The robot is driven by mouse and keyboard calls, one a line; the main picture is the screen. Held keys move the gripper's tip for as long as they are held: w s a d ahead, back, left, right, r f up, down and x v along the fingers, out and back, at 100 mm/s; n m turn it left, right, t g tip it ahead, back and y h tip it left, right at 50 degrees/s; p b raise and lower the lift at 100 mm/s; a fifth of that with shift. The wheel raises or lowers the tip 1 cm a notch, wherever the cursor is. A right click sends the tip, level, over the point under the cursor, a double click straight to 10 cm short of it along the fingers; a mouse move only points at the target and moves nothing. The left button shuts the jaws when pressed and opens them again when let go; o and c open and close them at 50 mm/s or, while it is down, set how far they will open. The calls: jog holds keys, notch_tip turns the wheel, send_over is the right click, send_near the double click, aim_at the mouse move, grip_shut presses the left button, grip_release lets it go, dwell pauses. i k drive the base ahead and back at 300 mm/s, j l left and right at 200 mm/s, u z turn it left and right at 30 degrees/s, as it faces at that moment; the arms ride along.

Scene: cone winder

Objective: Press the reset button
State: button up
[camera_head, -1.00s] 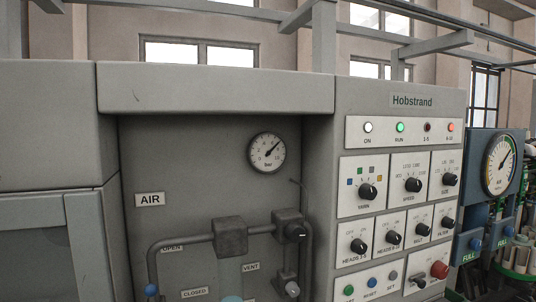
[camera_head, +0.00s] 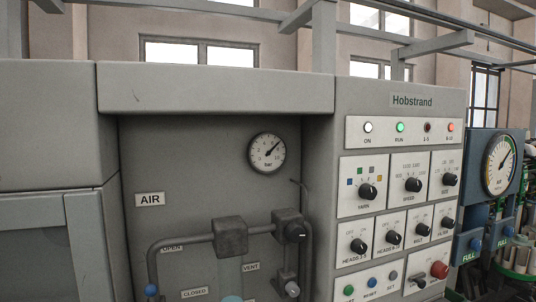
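The control panel (camera_head: 374,221) marked Hobstrand stands right of centre. Near its lower edge is a row of three small push buttons. The blue button (camera_head: 372,283) is in the middle, and its small label seems to read RESET. A green button (camera_head: 349,290) is to its left, its label hard to read. A grey button (camera_head: 393,276) labelled SET is to its right. The lower edge of this row is close to the bottom of the picture. My gripper is not in view.
A red knob (camera_head: 439,270) and a toggle switch (camera_head: 419,283) sit right of the buttons. Several black rotary knobs and a row of lamps are above. Left is a recess with air pipes, a valve (camera_head: 294,232) and a pressure gauge (camera_head: 267,153).

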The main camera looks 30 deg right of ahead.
aim_at(372, 283)
jog(key=z, duration=1.7)
